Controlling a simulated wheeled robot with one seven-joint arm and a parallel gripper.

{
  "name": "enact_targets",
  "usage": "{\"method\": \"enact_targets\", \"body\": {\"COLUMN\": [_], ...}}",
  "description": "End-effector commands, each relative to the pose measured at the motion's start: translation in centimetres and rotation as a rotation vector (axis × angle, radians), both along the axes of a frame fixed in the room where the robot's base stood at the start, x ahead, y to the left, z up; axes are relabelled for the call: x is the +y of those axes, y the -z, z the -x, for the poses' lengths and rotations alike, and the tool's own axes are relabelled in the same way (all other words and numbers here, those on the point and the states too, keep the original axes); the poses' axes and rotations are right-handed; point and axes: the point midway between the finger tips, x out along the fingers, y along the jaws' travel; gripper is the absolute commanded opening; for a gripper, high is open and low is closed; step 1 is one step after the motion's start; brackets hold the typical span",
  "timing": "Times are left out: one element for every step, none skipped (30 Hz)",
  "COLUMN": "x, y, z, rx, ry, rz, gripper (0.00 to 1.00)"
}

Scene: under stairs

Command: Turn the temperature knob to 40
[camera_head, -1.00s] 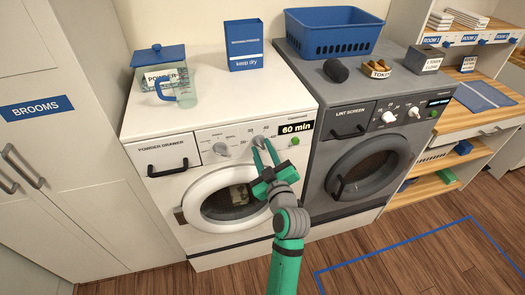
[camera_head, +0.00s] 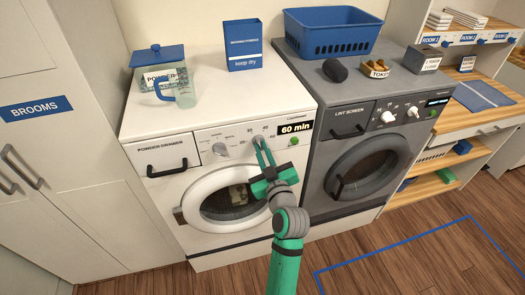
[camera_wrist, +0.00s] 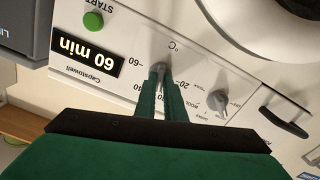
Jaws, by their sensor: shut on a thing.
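The white washing machine (camera_head: 238,179) has a temperature dial marked with numbers including 20 and 60 and a °C sign, seen upside down in the wrist view. My gripper (camera_head: 259,142) reaches up to the panel and its fingers are shut on the temperature knob (camera_wrist: 159,67). In the wrist view the green fingers (camera_wrist: 159,80) close around the knob from both sides. The fingers hide most of the knob and part of the scale, so I cannot tell which number it points to.
A second knob (camera_head: 221,149) is left of my fingers, the 60 min display (camera_head: 295,128) and green start button (camera_head: 294,141) to the right. A grey dryer (camera_head: 365,140) stands at the right. A jug (camera_head: 184,94) stands on the washer.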

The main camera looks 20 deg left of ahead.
Motion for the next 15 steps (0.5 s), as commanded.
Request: {"method": "enact_targets", "body": {"x": [0.08,0.07,0.09,0.10,0.10,0.09,0.08,0.07,0.05,0.04,0.04,0.03,0.03,0.00,-0.01], "y": [-0.03,-0.04,-0.03,-0.04,-0.03,-0.04,-0.03,-0.03,-0.04,-0.03,-0.03,-0.03,-0.03,-0.03,-0.03], "z": [0.05,0.05,0.06,0.07,0.08,0.07,0.08,0.07,0.07,0.07,0.07,0.07,0.07,0.06,0.05], "rx": [0.023,0.038,0.059,0.075,0.091,0.113,0.129,0.145,0.166,0.182,0.198,0.219,0.234,0.250,0.269], "ry": [-0.002,-0.002,-0.002,-0.002,-0.002,-0.002,-0.002,-0.002,-0.002,-0.002,-0.002,-0.002,-0.002,-0.001,-0.001], "rz": [-0.034,-0.057,-0.088,-0.112,-0.135,-0.167,-0.191,-0.215,-0.246,-0.270,-0.293,-0.324,-0.346,-0.368,-0.397], "gripper": [0.00,0.00,0.00,0.00,0.00,0.00,0.00,0.00,0.00,0.00,0.00,0.00,0.00,0.00,0.00]}}
